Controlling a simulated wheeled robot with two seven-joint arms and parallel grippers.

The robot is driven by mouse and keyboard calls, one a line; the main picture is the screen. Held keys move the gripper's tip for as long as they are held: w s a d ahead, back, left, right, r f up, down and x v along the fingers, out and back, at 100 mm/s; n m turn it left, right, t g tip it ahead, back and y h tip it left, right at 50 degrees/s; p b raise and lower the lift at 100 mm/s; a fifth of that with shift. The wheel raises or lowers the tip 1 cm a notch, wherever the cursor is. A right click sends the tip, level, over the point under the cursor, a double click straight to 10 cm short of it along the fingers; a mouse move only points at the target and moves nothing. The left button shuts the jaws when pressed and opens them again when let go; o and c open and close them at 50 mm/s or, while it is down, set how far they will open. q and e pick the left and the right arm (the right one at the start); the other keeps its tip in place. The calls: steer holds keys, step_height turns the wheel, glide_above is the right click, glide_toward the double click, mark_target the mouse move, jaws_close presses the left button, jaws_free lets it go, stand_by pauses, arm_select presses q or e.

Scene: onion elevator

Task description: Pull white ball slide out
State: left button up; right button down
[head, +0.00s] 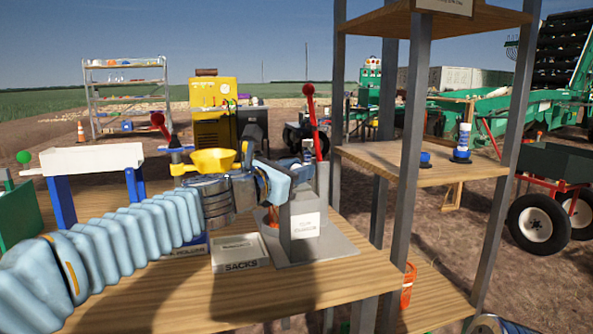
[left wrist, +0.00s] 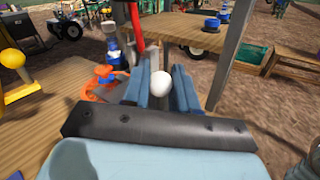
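A white ball (left wrist: 179,57) shows in the left wrist view, at the far ends of the two blue fingers of my left gripper (left wrist: 172,75). The ball overlaps both fingers in the picture. The gap between the fingers looks narrow, and I cannot tell whether they press on the ball or its stem. In the head view my left gripper (head: 275,182) is beside the grey labelled machine (head: 304,212) on the wooden table, and the ball is hidden there. My right gripper is in neither view.
A red-knobbed lever (head: 311,112) rises behind the gripper. A yellow funnel-like part (head: 212,160) stands near my left wrist. A SACKS box (head: 240,252) lies in front of the machine. A wooden shelf frame with metal posts (head: 411,150) is close on the right.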

arm_select(q)
jaws_close()
steer(key=s, duration=0.2)
steer(key=s+d+b, duration=0.1)
steer(key=s, duration=0.1)
steer(key=shift+s+d, duration=0.2)
steer(key=shift+s, duration=0.1)
steer(key=shift+s+d+f, duration=0.1)
steer(key=shift+s+d, duration=0.1)
steer(key=shift+s, duration=0.05)
steer(key=o, duration=0.6)
jaws_free()
steer(key=shift+s, duration=0.1)
steer(key=p+v, duration=0.1)
steer(key=v, duration=1.3)
steer(key=shift+p, duration=0.35)
